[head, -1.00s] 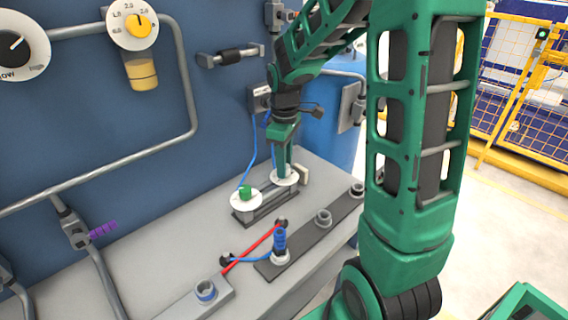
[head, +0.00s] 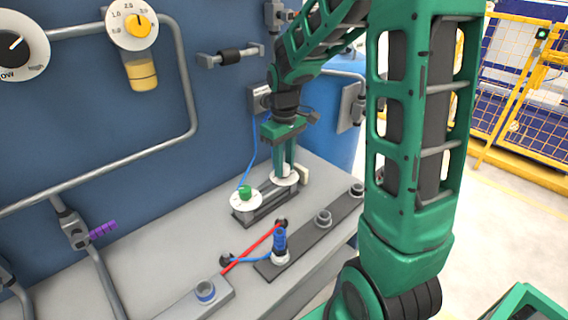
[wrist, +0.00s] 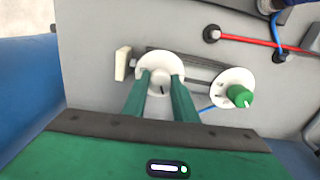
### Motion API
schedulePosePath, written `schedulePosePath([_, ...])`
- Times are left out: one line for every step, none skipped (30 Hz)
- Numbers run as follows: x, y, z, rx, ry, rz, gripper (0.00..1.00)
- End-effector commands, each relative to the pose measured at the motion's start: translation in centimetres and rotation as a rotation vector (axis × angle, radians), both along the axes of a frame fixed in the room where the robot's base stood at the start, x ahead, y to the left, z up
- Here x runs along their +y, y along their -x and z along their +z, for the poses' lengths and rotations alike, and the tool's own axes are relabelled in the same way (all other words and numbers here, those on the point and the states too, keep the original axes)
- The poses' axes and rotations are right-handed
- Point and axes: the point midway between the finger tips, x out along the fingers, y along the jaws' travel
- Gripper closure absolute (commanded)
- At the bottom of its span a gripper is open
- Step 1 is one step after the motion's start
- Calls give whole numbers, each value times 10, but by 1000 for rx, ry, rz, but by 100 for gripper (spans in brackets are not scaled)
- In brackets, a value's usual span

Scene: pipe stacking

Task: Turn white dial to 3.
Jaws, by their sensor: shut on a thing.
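The white dial (wrist: 160,65) is a round white disc with a white knob carrying a dark mark, at the right end of a dark base on the bench. In the head view the dial (head: 285,179) is partly hidden by my fingers. My gripper (head: 283,170) points down onto it, and its green fingers are shut on the knob, one on each side. In the wrist view my gripper (wrist: 161,83) straddles the knob. The dark mark points down in that view. The numbers on the disc are too small to read.
A second white disc with a green knob (head: 245,192) sits close to the left on the same base. A small pale block (wrist: 123,63) stands beside the white dial. Red and blue cables (head: 250,250) and pipe fittings (head: 322,217) lie nearer on the bench.

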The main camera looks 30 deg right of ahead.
Motion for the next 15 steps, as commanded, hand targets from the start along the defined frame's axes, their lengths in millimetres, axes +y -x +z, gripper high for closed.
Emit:
schedulePosePath([-3,-4,3,-13,5,-47,97])
schedulePosePath([-3,-4,3,-13,5,-74,97])
schedulePosePath([-3,-4,3,-14,5,-109,97])
schedulePosePath([-3,-4,3,-13,4,-135,97])
schedulePosePath([-3,-4,3,-13,4,-161,97])
schedulePosePath([-3,-4,3,-13,4,-193,97])
schedulePosePath([-3,-4,3,-13,4,-217,97])
schedulePosePath([-3,-4,3,-13,4,-239,97])
schedulePosePath([-3,-4,3,-14,4,-269,97])
schedulePosePath([-2,-4,3,-14,3,-290,97])
schedulePosePath([-2,-4,3,-14,3,-310,97])
schedulePosePath([-2,-4,3,-14,4,-335,97])
schedulePosePath([-2,-4,3,-14,4,-352,97])
schedulePosePath([-2,-4,3,-14,4,-369,97])
schedulePosePath([-2,-4,3,-14,3,-388,97])
